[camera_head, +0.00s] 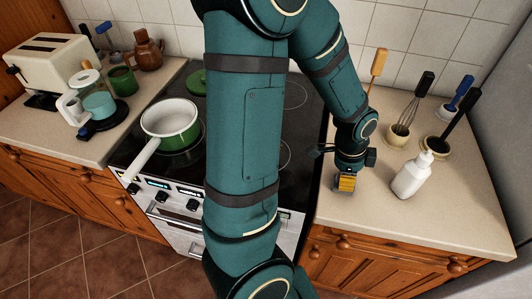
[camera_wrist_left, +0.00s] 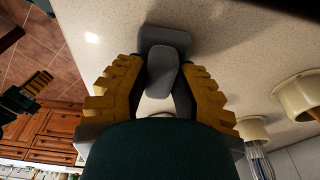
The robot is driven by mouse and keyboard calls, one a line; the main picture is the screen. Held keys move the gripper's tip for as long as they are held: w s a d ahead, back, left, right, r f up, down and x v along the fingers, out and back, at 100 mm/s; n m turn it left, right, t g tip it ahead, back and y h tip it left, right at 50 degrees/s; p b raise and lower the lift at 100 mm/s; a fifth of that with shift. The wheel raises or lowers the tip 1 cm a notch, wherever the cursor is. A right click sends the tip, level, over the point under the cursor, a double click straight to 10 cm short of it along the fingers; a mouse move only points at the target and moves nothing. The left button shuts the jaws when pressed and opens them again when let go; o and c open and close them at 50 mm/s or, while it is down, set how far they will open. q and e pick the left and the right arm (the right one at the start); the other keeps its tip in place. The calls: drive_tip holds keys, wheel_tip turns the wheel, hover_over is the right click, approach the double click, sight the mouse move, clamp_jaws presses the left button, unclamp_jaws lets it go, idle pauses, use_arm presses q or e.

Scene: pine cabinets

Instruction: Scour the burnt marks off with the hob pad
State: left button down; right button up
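My left gripper (camera_head: 345,184) points down over the counter right of the hob, and its yellow fingers show in the left wrist view (camera_wrist_left: 160,70). A grey pad with a raised grip (camera_wrist_left: 164,68) sits between those fingers, close to both. I cannot tell whether they press on it or whether the pad touches the counter. The black glass hob (camera_head: 300,130) is partly hidden behind my arm, and I make out no burnt marks on it. My right gripper (camera_wrist_left: 36,86) shows at the left edge of the left wrist view, away from the pad; its opening is unclear.
A green pot (camera_head: 171,125) with a white handle stands on the hob's left, and a green lid (camera_head: 197,82) lies behind it. The counter's front right (camera_head: 455,215) is clear.

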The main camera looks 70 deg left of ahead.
use_arm(q)
drive_tip(key=shift+r, duration=0.1)
drive_tip(key=shift+r+p, duration=2.45)
drive_tip(key=shift+r, duration=0.45)
